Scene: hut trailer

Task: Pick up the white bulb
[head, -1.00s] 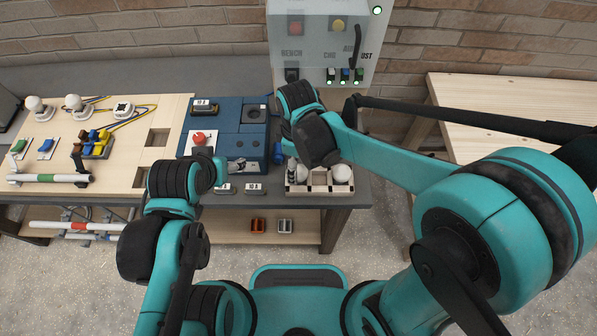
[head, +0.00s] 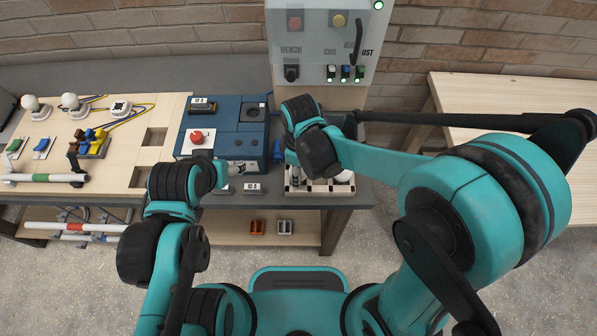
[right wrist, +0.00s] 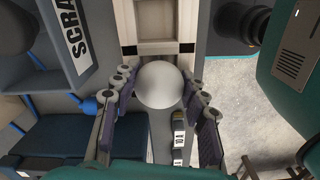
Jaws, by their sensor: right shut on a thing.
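A round white bulb (right wrist: 163,85) sits between the two dark fingers of my right gripper (right wrist: 160,108) in the right wrist view. The fingers are shut on it from both sides. In the head view my right arm hides the held bulb and most of this gripper. A second white bulb (head: 344,177) shows partly at the right end of the pale rack (head: 320,188) on the bench. My left arm ends above the bench's front edge beside the blue box; its fingers are hidden under the wrist.
The blue box (head: 228,128) with a red button (head: 197,137) stands left of the rack. A wooden board (head: 115,165) with mounted bulbs, switches and wires lies further left. A grey control panel (head: 322,48) rises behind. A wooden table (head: 500,105) stands right.

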